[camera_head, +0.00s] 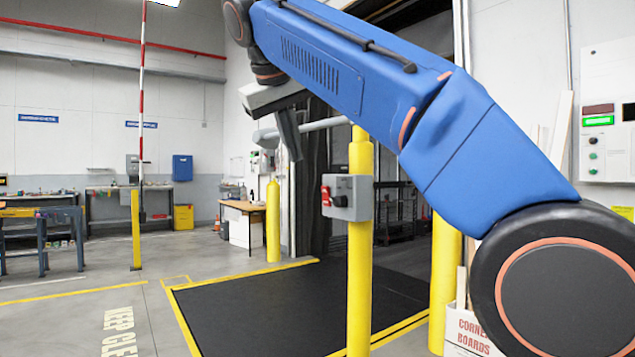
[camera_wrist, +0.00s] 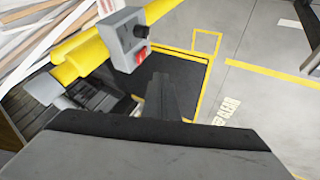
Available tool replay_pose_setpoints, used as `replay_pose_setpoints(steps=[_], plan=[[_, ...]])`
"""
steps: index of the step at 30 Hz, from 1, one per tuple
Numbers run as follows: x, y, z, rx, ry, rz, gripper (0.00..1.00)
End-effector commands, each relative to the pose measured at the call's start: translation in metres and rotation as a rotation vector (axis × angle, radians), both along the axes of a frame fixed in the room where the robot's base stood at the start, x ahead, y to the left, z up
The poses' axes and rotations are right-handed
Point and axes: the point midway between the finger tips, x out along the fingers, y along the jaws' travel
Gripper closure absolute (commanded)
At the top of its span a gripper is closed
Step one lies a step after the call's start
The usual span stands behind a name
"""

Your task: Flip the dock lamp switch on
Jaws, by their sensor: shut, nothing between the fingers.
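A grey box (camera_head: 348,187) is mounted on a yellow post (camera_head: 359,270). It carries a red switch (camera_head: 325,196) on its left face and a black knob (camera_head: 340,201). In the wrist view, the box (camera_wrist: 122,35) shows upper left of centre, with the red switch (camera_wrist: 140,57) and knob (camera_wrist: 141,31) facing right. I cannot tell the switch's position. My gripper (camera_head: 295,154) is shut and empty, left of and above the box, apart from it. In the wrist view, its dark fingers (camera_wrist: 167,82) point up the picture, below and right of the box.
A grey bar (camera_head: 318,124) reaches left from near the post's top, partly behind my gripper. A second yellow post (camera_head: 445,270) and a control panel (camera_head: 607,115) stand to the right. A black floor plate (camera_head: 265,305) edged in yellow lies clear below. A wooden desk (camera_head: 245,208) stands behind.

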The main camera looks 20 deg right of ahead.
Motion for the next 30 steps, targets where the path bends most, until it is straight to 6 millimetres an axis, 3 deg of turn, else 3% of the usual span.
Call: replay_pose_setpoints(steps=[14, 30], plan=[[0.003, -0.002, -0.004, -0.001, 0.0, -0.002, 1.0], [0.048, -0.033, -0.071, -0.002, 0.002, -0.002, 1.0]])
